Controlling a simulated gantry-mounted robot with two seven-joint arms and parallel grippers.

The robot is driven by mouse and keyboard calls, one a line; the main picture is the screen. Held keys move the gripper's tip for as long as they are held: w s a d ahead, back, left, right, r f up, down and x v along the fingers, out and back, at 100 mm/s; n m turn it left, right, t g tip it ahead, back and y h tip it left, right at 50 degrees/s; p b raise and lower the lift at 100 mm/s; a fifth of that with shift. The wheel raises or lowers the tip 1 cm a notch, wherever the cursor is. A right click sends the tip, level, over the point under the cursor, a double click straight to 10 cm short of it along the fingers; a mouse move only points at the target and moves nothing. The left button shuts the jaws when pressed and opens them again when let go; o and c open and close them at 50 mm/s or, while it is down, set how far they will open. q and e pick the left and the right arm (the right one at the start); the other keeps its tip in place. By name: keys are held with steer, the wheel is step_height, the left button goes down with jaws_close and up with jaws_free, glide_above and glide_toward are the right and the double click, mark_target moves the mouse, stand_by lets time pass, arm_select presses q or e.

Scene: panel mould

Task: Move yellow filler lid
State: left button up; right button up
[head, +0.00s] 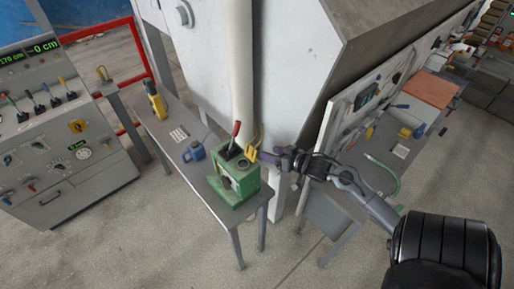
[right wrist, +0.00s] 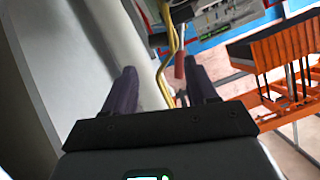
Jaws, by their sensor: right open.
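The yellow filler lid (head: 251,153) appears as a small yellow piece at the upper right of the green machine (head: 234,185) in the head view. It stands tilted up beside a round dark opening on the machine's top. My right gripper (head: 262,157) reaches in from the right, its fingertips right beside the lid. I cannot tell whether they touch it. My left gripper is not in view.
A red-handled lever (head: 236,130) rises from the machine. A blue can (head: 193,151) and a yellow device (head: 155,101) stand on the grey table (head: 175,150). A white column stands close behind.

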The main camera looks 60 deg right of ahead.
mark_target(255, 147)
steer(key=x, duration=0.9)
steer(key=shift+w+p, duration=0.3)
steer(key=shift+p, duration=0.1)
steer(key=shift+f, duration=0.1)
steer(key=c, duration=0.8)
